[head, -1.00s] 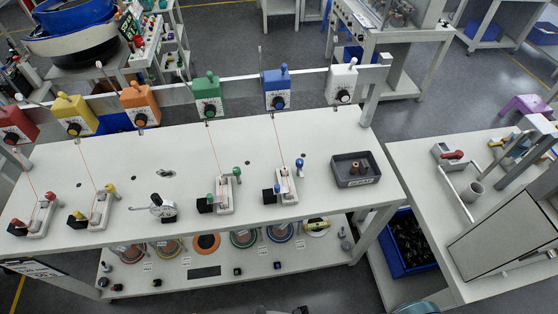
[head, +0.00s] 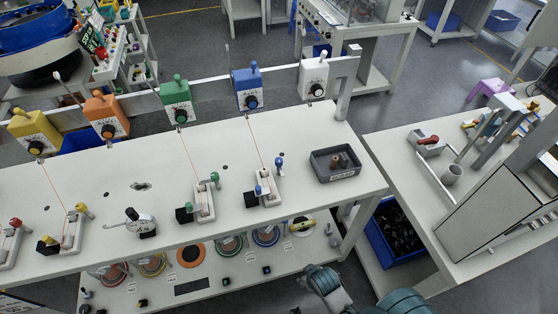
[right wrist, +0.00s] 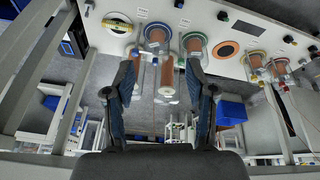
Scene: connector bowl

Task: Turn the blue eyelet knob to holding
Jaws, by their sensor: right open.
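In the head view a white fixture (head: 268,187) with blue parts stands on the long white bench. It has a blue knob (head: 279,162) at its back right and a smaller blue piece (head: 258,189) at its front left. A thin thread runs from it to the blue dial box (head: 247,87) on the rear rail. I cannot tell the knob's setting. My right gripper (right wrist: 162,56) is open and empty in the right wrist view, beneath the spools. In the head view my right arm (head: 328,286) is low, in front of the bench. My left gripper is not in view.
A dark grey tray (head: 334,174) sits right of the blue fixture. A similar green-knobbed fixture (head: 204,203) stands left of it. Spools, one blue-ringed (head: 266,235), line the lower shelf. A side table (head: 388,150) stands right, with a blue bin (head: 393,240) below.

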